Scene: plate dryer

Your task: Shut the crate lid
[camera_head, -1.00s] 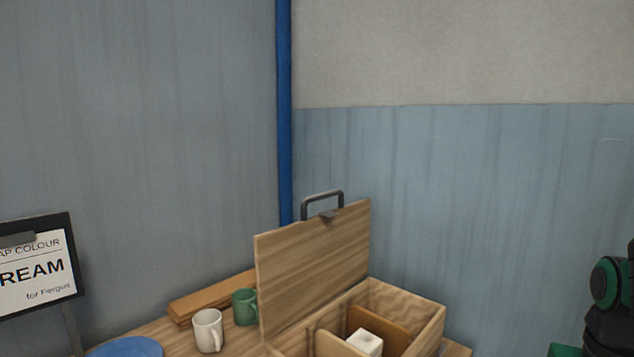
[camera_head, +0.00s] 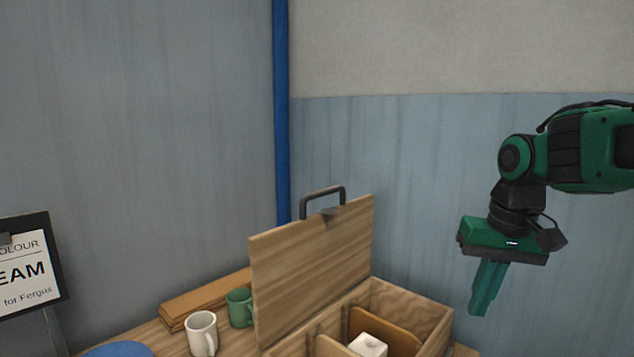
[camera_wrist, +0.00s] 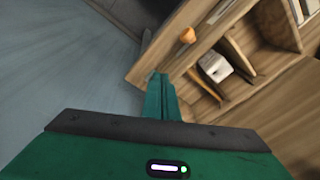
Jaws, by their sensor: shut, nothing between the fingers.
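The wooden crate (camera_head: 436,330) stands on the table with its lid (camera_head: 312,268) raised upright on the left side. A dark handle (camera_head: 322,196) sits at the lid's top edge. Inside the crate are brown dividers (camera_head: 385,328) and a white block (camera_head: 368,344). My gripper (camera_head: 479,312) is shut and empty, pointing down, to the right of the crate and apart from the lid. In the wrist view the gripper fingers (camera_wrist: 161,84) show beside the crate (camera_wrist: 185,40), with the white block (camera_wrist: 215,67) inside it. The crate's lower front is cut off in the head view.
A white mug (camera_head: 201,335) and a green mug (camera_head: 239,308) stand left of the lid, near wooden boards (camera_head: 203,299). A blue plate (camera_head: 118,350) lies at the lower left. A framed sign (camera_head: 28,268) stands at far left. Walls rise behind; the space above the crate is clear.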

